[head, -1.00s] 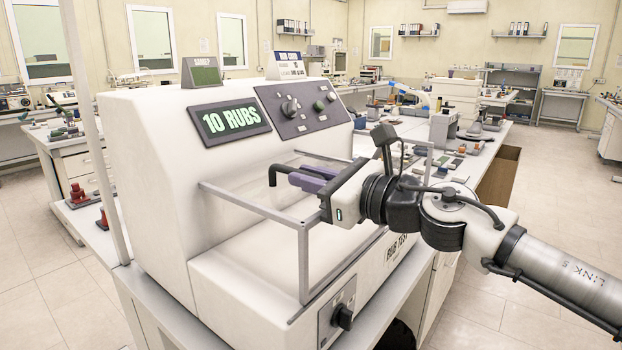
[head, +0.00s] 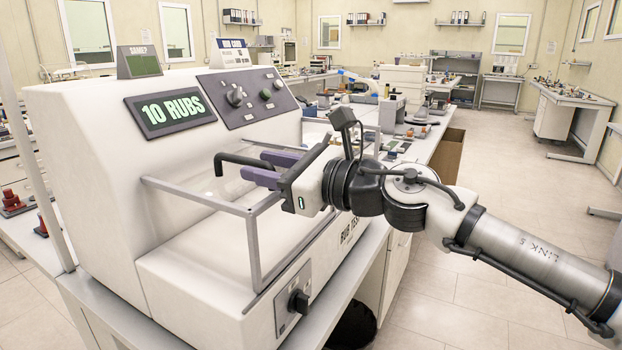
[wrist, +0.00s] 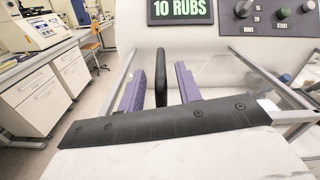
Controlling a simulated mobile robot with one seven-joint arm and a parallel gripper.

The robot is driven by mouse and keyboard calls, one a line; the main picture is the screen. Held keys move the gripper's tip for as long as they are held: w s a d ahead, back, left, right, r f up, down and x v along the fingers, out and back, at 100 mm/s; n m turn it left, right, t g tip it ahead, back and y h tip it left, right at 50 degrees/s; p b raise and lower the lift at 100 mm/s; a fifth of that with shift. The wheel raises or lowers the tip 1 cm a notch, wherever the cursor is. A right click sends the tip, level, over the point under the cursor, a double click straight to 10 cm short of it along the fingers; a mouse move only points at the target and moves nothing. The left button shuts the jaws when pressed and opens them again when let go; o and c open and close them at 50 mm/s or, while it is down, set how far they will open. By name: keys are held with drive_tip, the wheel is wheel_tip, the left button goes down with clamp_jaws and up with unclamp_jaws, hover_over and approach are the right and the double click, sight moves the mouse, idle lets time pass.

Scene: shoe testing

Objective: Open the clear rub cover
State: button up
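The clear rub cover (head: 194,195) is a see-through box with a grey metal frame on the front of the white rub tester (head: 165,280). It appears down over the tester's bed. Its black bar handle (head: 238,160) shows just left of my gripper in the head view. My gripper (head: 254,167) has two purple fingers and is open at the cover's upper edge. In the wrist view, the handle (wrist: 161,70) stands between the spread fingers (wrist: 160,88), with a gap on each side. The cover's clear panels are hard to make out.
The tester's display (head: 170,114) reads "10 RUBS", beside a dark knob panel (head: 247,98). A black knob (head: 298,301) is on its lower front. A bench (head: 440,118) with small items runs behind. Open floor (head: 520,240) lies to the right.

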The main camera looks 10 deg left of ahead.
drive_tip(key=b+v, duration=0.3)
drive_tip(key=v, duration=0.8)
drive_tip(key=shift+d, duration=0.3)
drive_tip(key=shift+s, duration=0.1)
